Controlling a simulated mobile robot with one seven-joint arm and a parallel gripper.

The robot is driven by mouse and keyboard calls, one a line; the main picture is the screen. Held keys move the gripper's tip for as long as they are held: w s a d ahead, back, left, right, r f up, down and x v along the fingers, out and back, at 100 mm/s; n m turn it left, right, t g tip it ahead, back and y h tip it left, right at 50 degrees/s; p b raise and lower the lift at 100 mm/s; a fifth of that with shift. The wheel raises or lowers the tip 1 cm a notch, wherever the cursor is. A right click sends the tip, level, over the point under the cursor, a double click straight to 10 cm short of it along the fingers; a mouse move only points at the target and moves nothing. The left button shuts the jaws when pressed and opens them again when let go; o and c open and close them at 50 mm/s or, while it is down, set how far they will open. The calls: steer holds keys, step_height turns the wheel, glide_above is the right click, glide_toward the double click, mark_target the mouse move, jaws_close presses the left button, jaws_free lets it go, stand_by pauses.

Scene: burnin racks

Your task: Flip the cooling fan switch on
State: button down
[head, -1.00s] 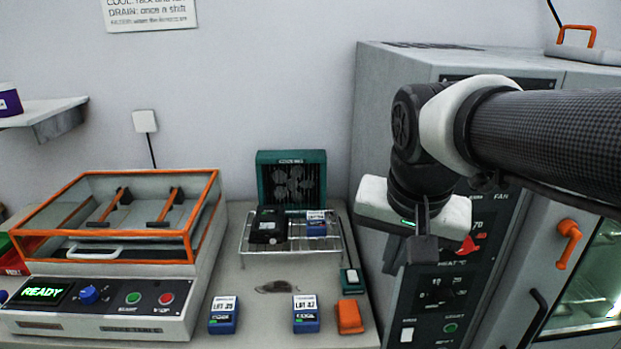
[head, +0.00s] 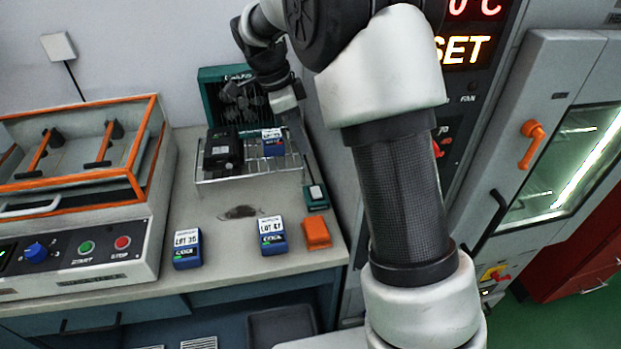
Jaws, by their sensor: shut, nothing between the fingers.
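The cooling fan (head: 226,84) is a dark green box with a grille at the back of the bench, partly hidden behind my arm and gripper. A small dark green switch box (head: 317,204) with a pale rocker (head: 315,191) sits on the bench right of the wire rack. I cannot tell which way the rocker is tipped. My gripper (head: 302,142) is shut and empty. It points down at the rack's right end, above and behind the switch box in the picture, apart from the rocker.
The wire rack (head: 205,178) holds a black unit (head: 222,150) and a blue lot block (head: 273,142). Two blue lot blocks (head: 187,250) (head: 272,236) and an orange block (head: 316,233) stand in front. An orange-framed machine (head: 80,187) is left, a grey oven cabinet (head: 560,70) right.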

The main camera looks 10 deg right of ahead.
steer(key=b, duration=0.2)
glide_above(318, 195)
steer(key=a, duration=0.1)
step_height(318, 195, down, 12)
steer(key=shift+w+r, duration=0.1)
steer(key=shift+w, duration=0.05)
steer(key=shift+f, duration=0.85)
